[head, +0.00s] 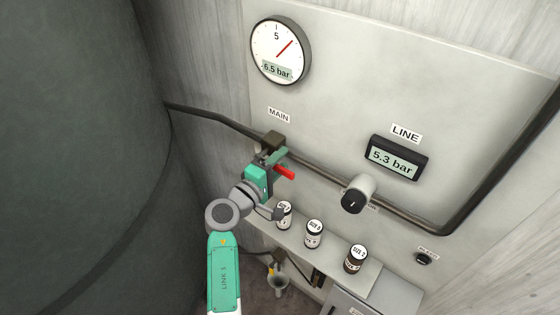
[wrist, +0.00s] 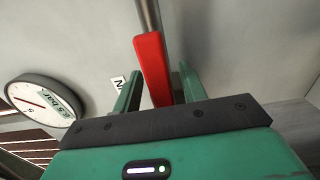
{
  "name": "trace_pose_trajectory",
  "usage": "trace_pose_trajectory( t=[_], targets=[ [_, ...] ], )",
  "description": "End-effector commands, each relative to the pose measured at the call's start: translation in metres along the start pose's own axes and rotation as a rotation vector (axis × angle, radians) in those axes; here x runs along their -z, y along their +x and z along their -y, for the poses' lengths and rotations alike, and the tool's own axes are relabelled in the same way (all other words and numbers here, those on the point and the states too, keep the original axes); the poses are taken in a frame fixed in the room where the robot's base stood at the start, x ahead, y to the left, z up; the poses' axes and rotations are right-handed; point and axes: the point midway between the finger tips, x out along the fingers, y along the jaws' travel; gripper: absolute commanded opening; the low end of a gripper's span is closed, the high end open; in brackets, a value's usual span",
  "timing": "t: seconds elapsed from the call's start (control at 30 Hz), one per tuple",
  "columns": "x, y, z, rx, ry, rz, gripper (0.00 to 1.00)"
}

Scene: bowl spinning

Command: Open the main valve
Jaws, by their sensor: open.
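The main valve (head: 271,142) is a dark body on the pipe, below the "MAIN" label. Its red handle (head: 285,173) shows beside my gripper (head: 277,160) in the head view, with part of it hidden behind the gripper. In the wrist view the red handle (wrist: 151,68) lies between the two green fingers of my gripper (wrist: 160,75). The fingers are open, with a visible gap on the right side; the left finger is close to the handle, and I cannot tell if it touches.
A round gauge (head: 280,50) reads 6.5 bar; the LINE display (head: 396,158) reads 5.3 bar. A dark pipe (head: 325,172) crosses the panel, with a knob (head: 357,195) on it. Three labelled bottles (head: 314,234) stand on a shelf below. A large dark tank (head: 75,150) fills the left.

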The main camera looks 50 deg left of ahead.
Motion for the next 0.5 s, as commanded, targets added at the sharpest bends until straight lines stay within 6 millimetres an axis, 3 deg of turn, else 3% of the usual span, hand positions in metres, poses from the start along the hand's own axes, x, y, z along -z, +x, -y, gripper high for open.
trace_pose_trajectory(
  t=[0.3,0.5],
  targets=[
    [0.001,-0.061,0.001,0.0,0.002,-0.002,0.42],
    [0.0,-0.074,0.0,-0.001,0.001,0.0,0.42]
  ],
)
